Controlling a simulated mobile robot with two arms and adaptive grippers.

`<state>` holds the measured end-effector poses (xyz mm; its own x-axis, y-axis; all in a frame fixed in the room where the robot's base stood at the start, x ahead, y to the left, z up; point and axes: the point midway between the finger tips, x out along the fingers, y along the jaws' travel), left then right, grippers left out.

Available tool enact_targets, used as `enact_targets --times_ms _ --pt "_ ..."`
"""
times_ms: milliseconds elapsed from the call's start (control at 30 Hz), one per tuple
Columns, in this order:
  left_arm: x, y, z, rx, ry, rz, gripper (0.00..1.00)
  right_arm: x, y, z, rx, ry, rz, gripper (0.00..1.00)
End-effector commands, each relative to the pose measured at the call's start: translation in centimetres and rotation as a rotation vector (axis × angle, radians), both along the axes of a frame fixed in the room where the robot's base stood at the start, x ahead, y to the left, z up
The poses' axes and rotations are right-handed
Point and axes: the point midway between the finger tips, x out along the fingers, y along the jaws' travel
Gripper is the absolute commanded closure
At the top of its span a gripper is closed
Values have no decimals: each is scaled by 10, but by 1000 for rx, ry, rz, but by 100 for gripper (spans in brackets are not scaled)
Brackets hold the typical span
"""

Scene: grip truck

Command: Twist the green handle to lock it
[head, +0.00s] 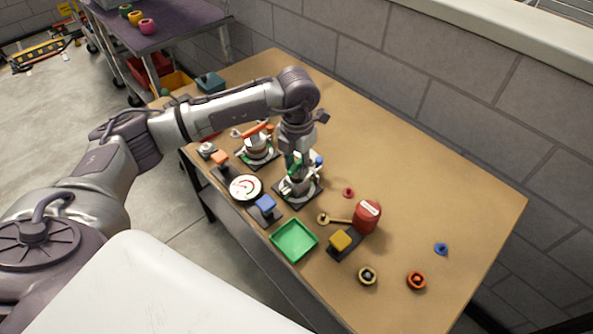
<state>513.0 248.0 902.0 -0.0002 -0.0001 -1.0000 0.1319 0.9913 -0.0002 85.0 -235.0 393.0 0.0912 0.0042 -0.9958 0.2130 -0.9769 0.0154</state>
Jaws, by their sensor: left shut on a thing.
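The green handle (293,160) shows in the head view as a small green piece on a grey metal fitting (298,185), which stands on a dark square base on the table. My left gripper (296,158) points down from above and is shut on the green handle. The gripper and wrist hide much of the handle, so its exact angle is hard to tell. My right gripper is not in the view.
On the wooden table (440,205), an orange-handled fitting (257,145) stands behind left. The table's right side is mostly clear.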

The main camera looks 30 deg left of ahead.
Motion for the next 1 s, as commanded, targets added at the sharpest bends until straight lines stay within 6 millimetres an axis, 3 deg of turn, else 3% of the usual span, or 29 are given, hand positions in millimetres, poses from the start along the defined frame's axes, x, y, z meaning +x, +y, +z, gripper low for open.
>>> enact_targets --times_ms 500,733,767,800,1000 --pt "0 0 -2 0 -2 -475 98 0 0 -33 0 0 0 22" --pt "0 0 0 0 0 -516 98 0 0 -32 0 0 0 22" --pt "0 0 0 0 0 -516 64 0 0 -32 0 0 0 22" --pt "0 0 0 0 0 -515 58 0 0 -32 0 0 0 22" --pt "0 0 0 0 0 -514 58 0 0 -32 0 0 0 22"
